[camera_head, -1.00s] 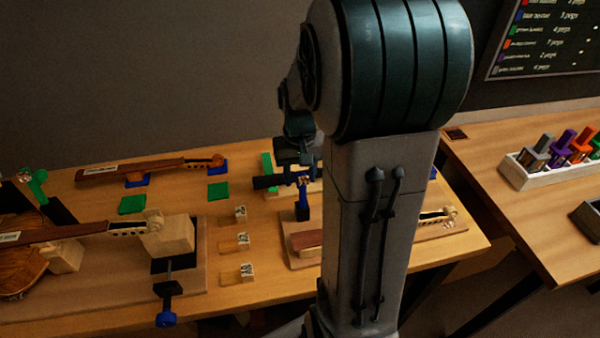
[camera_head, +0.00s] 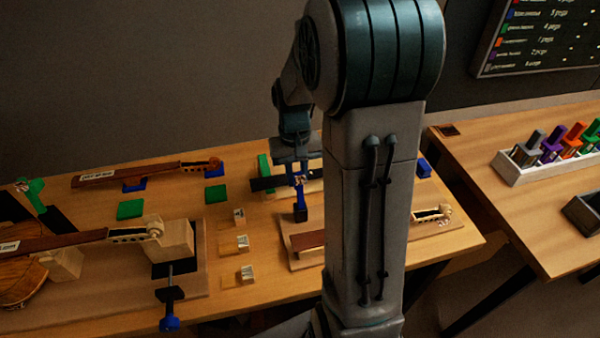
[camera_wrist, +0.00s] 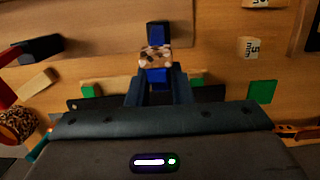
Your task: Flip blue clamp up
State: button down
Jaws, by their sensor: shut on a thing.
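The blue clamp (camera_head: 299,203) stands about upright near the bench's middle, its dark foot low and its blue upper part running up into my gripper (camera_head: 298,176). In the wrist view my gripper (camera_wrist: 160,90) has a finger on each side of the clamp's blue part (camera_wrist: 160,76) and is shut on it. A speckled, cork-like pad (camera_wrist: 155,57) and a darker blue end (camera_wrist: 158,33) show beyond the fingertips. My arm's column hides part of the bench just right of the clamp.
Wooden number blocks (camera_head: 242,243) stand left of the clamp. A violin neck on a board (camera_head: 308,242) lies in front of it. Green pads (camera_head: 215,195) lie to the left. Another blue-handled clamp (camera_head: 170,322) hangs at the front edge. A peg tray (camera_head: 520,172) is on the right-hand bench.

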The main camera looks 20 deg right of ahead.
jog(key=c, duration=1.3)
grip_release()
jog(key=r, duration=0.4)
jog(key=w+r, duration=0.1)
jog(key=r, duration=0.8)
jog(key=shift+w+d+r+b, duration=0.15)
jog(key=shift+w+r+b, duration=0.2)
jog(key=shift+w+b, duration=0.05)
jog(key=s+a+f+t, duration=0.1)
jog(key=s+a, duration=0.2)
jog(key=s, duration=0.2)
jog(key=s+a+f+n+t, duration=0.1)
jog(key=s+a+t, duration=0.1)
jog(key=s, duration=0.3)
jog(key=s+a+f+n+t, duration=0.1)
jog(key=s+a+f, duration=0.1)
jog(key=s, duration=0.3)
jog(key=shift+s+a+f+t, duration=0.1)
jog(key=shift+s+a+t, duration=0.25)
jog(key=shift+a, duration=0.45)
